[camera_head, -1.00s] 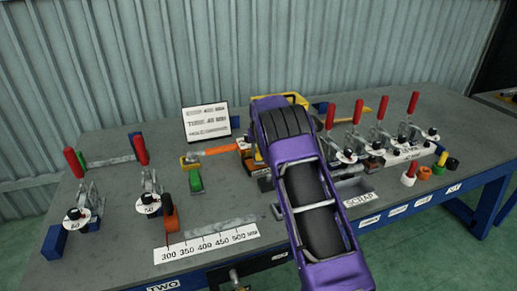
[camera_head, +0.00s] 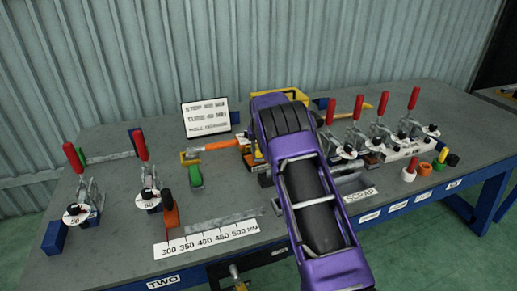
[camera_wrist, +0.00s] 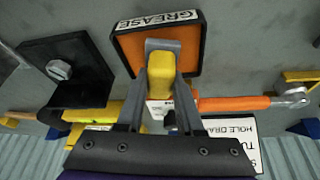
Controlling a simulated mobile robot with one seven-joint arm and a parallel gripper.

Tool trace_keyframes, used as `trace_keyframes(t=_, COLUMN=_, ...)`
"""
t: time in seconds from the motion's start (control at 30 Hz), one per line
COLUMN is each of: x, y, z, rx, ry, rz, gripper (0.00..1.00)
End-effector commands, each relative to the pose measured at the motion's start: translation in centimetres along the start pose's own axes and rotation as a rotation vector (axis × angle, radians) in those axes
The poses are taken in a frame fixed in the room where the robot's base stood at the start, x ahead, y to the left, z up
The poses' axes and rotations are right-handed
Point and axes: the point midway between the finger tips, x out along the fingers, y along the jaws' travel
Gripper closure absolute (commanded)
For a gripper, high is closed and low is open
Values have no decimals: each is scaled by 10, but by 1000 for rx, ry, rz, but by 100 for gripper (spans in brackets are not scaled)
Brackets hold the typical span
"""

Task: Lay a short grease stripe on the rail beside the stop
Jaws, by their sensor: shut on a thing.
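In the wrist view, my gripper (camera_wrist: 163,68) is shut on a yellow handle (camera_wrist: 157,64). The handle stands over a dark-rimmed orange tray (camera_wrist: 186,58) labelled GREASE; whether its far end touches the tray is hidden. A grey rail (camera_head: 224,221) lies behind the white millimetre scale (camera_head: 207,240) at the front of the bench. An orange-brown upright block (camera_head: 170,213), perhaps the stop, stands at the rail's left end, apart from my gripper.
Toggle clamps with red handles (camera_head: 142,148) stand at the left, and several more (camera_head: 384,104) at the right. A sign (camera_head: 206,118) stands at the back. An orange-handled tool (camera_head: 212,145) lies behind my arm. A SCRAP bin (camera_head: 358,195) is right of it.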

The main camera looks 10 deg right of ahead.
Motion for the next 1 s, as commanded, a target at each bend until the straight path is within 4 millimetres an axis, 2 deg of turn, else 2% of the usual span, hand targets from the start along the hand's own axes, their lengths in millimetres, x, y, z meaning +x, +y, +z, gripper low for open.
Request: trace_keyframes(t=1.0, x=8, y=0, z=3, rx=0, ry=1, rz=0, gripper=100)
